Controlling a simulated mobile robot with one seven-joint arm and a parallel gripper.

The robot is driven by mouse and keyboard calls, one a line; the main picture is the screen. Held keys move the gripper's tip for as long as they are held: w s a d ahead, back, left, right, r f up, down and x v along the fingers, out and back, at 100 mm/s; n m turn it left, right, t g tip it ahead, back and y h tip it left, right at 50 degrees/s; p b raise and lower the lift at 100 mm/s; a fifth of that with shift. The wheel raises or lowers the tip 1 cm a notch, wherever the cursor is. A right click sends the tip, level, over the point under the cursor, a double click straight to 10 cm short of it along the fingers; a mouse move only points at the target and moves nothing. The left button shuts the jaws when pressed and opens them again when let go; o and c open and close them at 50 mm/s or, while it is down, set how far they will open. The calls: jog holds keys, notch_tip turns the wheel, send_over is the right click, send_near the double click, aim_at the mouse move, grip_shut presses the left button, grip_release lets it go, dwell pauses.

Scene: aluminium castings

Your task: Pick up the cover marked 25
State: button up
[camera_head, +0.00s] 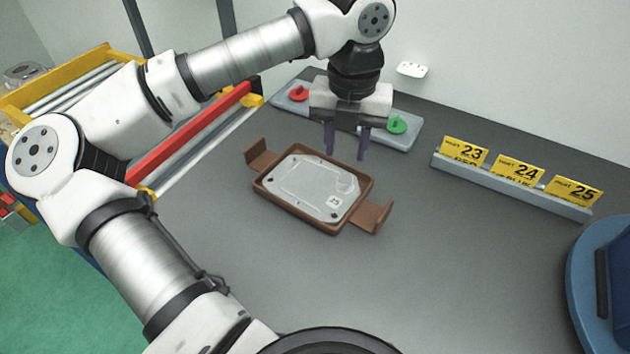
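A flat grey metal cover (308,184) lies in a brown tray (257,162) with a raised handle at each end. A small white label (333,201) sits near the cover's front right; its number looks like 25 but is too small to be sure. My gripper (346,157) points down above the tray's back right edge. Its two dark fingers are apart with nothing between them, so it is open and clear of the cover.
Yellow cards 23 (464,151), 24 (519,170) and 25 (573,191) stand in a grey holder (510,188) at the right. A grey-blue panel (402,138) with red and green knobs lies behind the gripper. The table (440,265) is clear in front.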

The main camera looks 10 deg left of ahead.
aim_at(345, 180)
jog(key=shift+d+f+p, duration=0.2)
jog(key=shift+f+p, duration=0.6)
jog(key=shift+f, duration=3.05)
grip_shut()
